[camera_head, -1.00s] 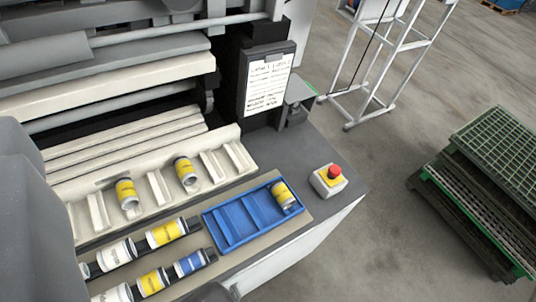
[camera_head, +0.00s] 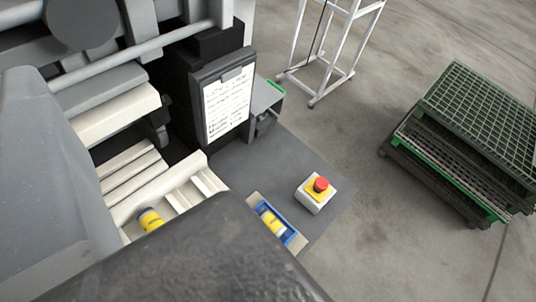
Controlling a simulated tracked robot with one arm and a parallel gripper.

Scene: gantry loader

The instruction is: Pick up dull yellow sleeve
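A yellow-banded sleeve (camera_head: 150,219) sits in the cream slotted rack (camera_head: 172,186), partly covered by a dark part of my arm. Another yellow sleeve (camera_head: 271,222) lies in the blue tray (camera_head: 291,237), of which only the right end shows. I cannot tell from this view which of the two is the duller yellow. The dark, rounded part of my arm fills the bottom middle and hides the rest of the tray and the area left of it. My gripper's fingers do not show.
A red emergency button on a yellow and white box (camera_head: 314,195) stands right of the tray. A clipboard (camera_head: 227,104) hangs on the machine behind. Green grated pallets (camera_head: 470,130) are stacked on the floor at right, and a white metal frame (camera_head: 330,50) stands behind.

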